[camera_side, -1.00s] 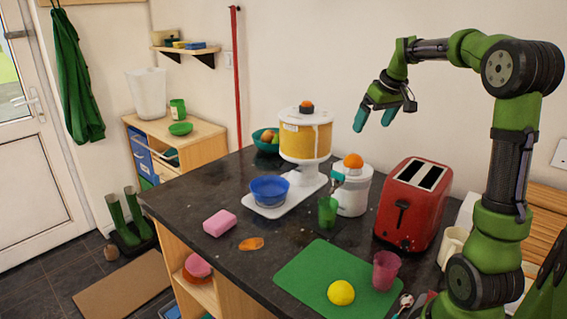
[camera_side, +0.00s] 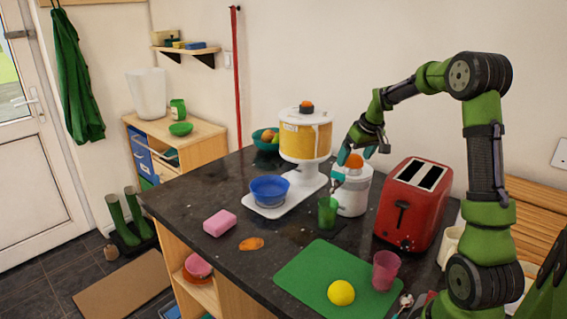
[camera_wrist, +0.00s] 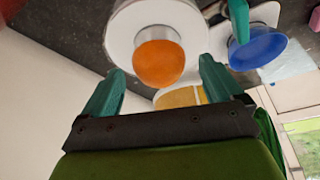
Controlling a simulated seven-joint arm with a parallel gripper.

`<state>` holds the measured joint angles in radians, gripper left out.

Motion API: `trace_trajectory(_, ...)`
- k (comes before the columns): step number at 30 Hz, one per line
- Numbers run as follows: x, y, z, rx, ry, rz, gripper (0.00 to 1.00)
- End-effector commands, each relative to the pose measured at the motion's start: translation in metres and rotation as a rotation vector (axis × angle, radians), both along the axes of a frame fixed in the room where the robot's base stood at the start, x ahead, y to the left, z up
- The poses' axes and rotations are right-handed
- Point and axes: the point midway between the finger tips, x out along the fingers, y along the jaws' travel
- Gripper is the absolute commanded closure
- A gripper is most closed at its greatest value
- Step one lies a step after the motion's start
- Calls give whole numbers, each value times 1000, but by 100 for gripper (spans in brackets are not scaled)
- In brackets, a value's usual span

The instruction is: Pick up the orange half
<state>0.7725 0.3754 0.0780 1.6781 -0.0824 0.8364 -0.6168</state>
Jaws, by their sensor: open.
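The orange half (camera_side: 354,160) sits dome up on top of the white juicer (camera_side: 352,194), left of the red toaster. In the wrist view the orange half (camera_wrist: 158,63) lies ahead of the fingertips, roughly midway between them, on the juicer's white round top (camera_wrist: 135,22). My gripper (camera_side: 356,153) is open, with its teal fingers close to the orange half in the side view. In the wrist view my gripper (camera_wrist: 160,78) has one finger on each side, with clear gaps to the fruit.
A red toaster (camera_side: 412,205) stands close on the right. A green cup (camera_side: 327,213) stands in front of the juicer. A white machine with an amber drum (camera_side: 305,140) and a blue bowl (camera_side: 269,190) are left. A green mat (camera_side: 310,280) holds a lemon (camera_side: 341,293) and pink cup (camera_side: 385,270).

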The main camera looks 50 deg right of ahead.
Motion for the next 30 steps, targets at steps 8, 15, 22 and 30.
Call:
trace_trajectory(8,0,0,-1,0,0,0,16)
trace_trajectory(15,0,0,0,0,0,0,53)
trace_trajectory(22,0,0,0,0,-1,0,67)
trace_trajectory(30,0,0,8,-3,-2,0,68)
